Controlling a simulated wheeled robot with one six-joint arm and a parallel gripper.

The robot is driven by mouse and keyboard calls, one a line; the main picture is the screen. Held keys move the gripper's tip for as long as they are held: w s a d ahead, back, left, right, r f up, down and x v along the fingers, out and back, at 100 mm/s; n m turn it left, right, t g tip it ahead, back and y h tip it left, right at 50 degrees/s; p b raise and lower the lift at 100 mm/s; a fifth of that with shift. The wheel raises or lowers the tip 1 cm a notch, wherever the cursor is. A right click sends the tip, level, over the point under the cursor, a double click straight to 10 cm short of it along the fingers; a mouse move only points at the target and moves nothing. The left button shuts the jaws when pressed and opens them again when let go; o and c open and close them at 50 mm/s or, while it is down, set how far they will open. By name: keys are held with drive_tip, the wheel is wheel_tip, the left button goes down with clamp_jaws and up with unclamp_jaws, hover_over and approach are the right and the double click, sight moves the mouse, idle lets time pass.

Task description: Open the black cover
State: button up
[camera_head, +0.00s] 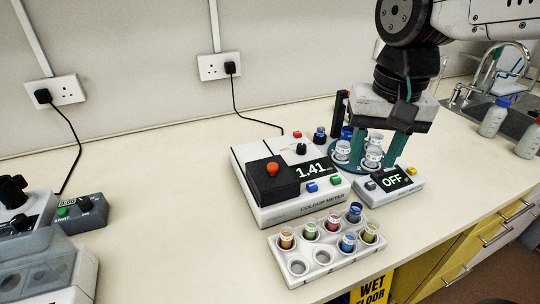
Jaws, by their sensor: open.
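The black cover (270,181) sits closed on the left part of the white colour meter (285,210). It has an orange-red knob (272,169) on top. The meter's display reads 1.41. My gripper (378,158) points down, with two teal fingers spread apart. It is to the right of the cover, over the small device (408,186) whose display reads OFF. Its fingers overlap the round teal plate of that device; I cannot tell if they touch anything. What lies beneath the cover is hidden.
A white rack (285,277) with several colour-capped vials stands in front of the meter. Grey equipment (45,265) stands at left.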

drive_tip(key=w+a+m, duration=0.1)
drive_tip(key=w+a, duration=0.5)
drive_tip(key=a, duration=0.1)
drive_tip(key=m, duration=0.2)
hover_over(273, 165)
drive_tip(key=shift+f+g, duration=0.4)
drive_tip(key=shift+f, duration=0.25)
drive_tip(key=shift+a+f, duration=0.1)
drive_tip(key=shift+f, duration=0.2)
wheel_tip(273, 165, down, 7)
drive_tip(key=shift+f, duration=0.1)
